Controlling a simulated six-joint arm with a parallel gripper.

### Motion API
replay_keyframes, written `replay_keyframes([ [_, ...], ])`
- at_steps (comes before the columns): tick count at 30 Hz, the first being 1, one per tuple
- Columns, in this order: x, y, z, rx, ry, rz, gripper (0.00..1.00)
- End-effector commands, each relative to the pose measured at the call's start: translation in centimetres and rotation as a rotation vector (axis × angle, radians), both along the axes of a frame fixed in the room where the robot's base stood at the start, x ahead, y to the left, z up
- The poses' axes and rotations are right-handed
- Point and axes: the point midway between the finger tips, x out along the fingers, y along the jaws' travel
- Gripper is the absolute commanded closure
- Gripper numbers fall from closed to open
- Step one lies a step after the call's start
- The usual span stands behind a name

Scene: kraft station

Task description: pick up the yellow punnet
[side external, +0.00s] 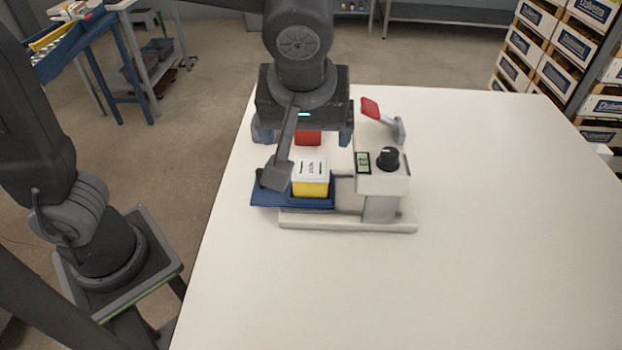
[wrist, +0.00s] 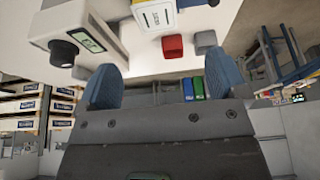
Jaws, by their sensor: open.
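The yellow punnet (side external: 311,187) has a white printed top and stands upright on a blue plate (side external: 262,197) at the left of a pale machine (side external: 384,182). In the wrist view the punnet (wrist: 158,16) is cut by the top edge, with its white top and a little yellow showing. My gripper (side external: 304,132) is open, its blue fingers apart, behind and above the punnet in the side view. In the wrist view both fingers of my gripper (wrist: 164,72) show with nothing between them gripped.
A red block (side external: 308,138) shows between my fingers, behind the punnet; it also shows in the wrist view (wrist: 172,46) beside a grey piece (wrist: 205,41). The machine has a black knob (side external: 388,158) and a red-ended lever (side external: 371,108). The table's (side external: 470,270) front and right are clear.

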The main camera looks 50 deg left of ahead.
Motion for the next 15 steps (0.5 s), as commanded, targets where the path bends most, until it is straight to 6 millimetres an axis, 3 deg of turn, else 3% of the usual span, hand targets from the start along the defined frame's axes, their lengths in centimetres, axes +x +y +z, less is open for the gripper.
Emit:
replay_keyframes([
  [9,1.6,1.7,-5.5,0.002,0.003,0.0,0.08],
  [15,2.1,2.1,-7.0,-0.001,0.001,0.0,0.08],
])
